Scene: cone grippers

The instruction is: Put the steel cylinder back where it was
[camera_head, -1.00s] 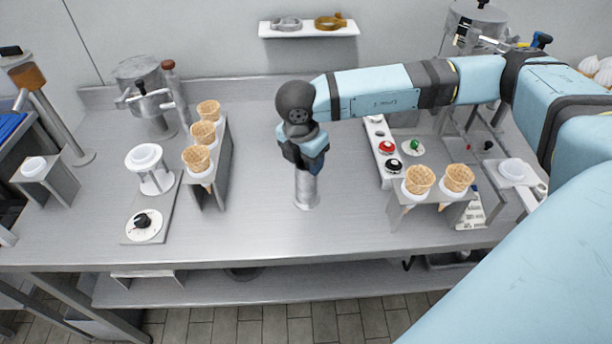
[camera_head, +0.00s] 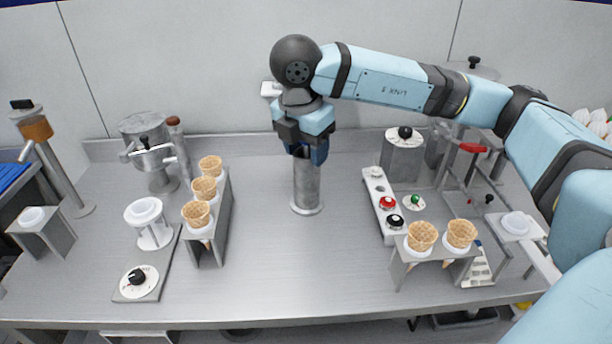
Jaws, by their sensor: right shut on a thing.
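The steel cylinder (camera_head: 306,184) is upright in the middle of the view, with a wider round foot at its lower end. My right gripper (camera_head: 306,152) points down and is shut on the cylinder's top end, which the fingers partly hide. The cylinder appears raised over the worktop (camera_head: 290,265), though the gap under its foot is hard to judge. My left gripper is not in view.
Waffle cones stand in a rack at left (camera_head: 222,215) and another at right (camera_head: 400,262). A button strip (camera_head: 378,192) and a black-knobbed steel canister (camera_head: 403,158) are to the right. The central worktop is clear.

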